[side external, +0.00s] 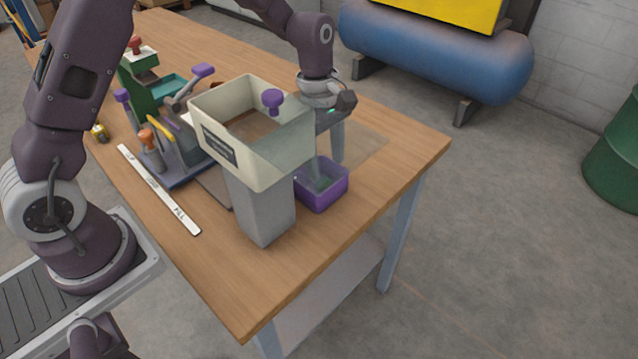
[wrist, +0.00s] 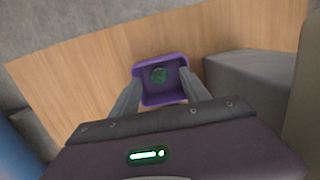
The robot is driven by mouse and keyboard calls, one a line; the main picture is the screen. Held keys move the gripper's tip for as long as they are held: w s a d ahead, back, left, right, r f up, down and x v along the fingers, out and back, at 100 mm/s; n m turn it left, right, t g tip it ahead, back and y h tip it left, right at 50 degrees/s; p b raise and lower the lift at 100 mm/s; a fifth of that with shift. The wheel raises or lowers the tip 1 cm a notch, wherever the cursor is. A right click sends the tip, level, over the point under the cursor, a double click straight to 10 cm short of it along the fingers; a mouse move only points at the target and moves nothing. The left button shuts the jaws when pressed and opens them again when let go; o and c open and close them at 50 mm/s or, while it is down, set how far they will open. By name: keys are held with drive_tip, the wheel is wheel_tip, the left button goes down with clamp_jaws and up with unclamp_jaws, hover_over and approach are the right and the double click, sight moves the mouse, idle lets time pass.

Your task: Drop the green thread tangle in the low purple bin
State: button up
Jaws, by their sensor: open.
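The low purple bin (side external: 331,196) stands on the wooden table, just right of the grey post of the hopper. It shows in the middle of the wrist view (wrist: 163,99). The green thread tangle (wrist: 159,74) appears as a small dark green round clump within the bin's outline, apart from both fingers. In the side view I cannot make it out clearly. My gripper (wrist: 159,86) is open, with its fingers either side of the bin in the wrist view. In the side view my gripper (side external: 326,170) points down at the bin, partly hidden behind the hopper.
The cream hopper (side external: 285,165) on its grey post (side external: 262,212) stands close to the bin. A blue-based clamp fixture (side external: 185,172), a green stand (side external: 140,95) and a white strip (side external: 160,190) lie farther left. The table's right front is clear.

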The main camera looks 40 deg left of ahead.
drive_tip(key=s+a+r+m+t, duration=0.2)
drive_tip(key=a+r+m+t, duration=0.1)
drive_tip(key=r, duration=0.9)
drive_tip(key=s+a+r+m+t, duration=0.3)
drive_tip(key=r, duration=0.9)
drive_tip(key=s+f+m, duration=0.2)
drive_tip(key=s+m, duration=0.4)
drive_tip(key=s, duration=0.4)
drive_tip(key=s+d+f+m+y, duration=0.1)
drive_tip(key=s+f+m, duration=0.2)
drive_tip(key=s+m, duration=0.3)
drive_tip(key=s, duration=0.5)
drive_tip(key=shift+d, duration=0.25)
drive_tip(key=shift+w, duration=0.1)
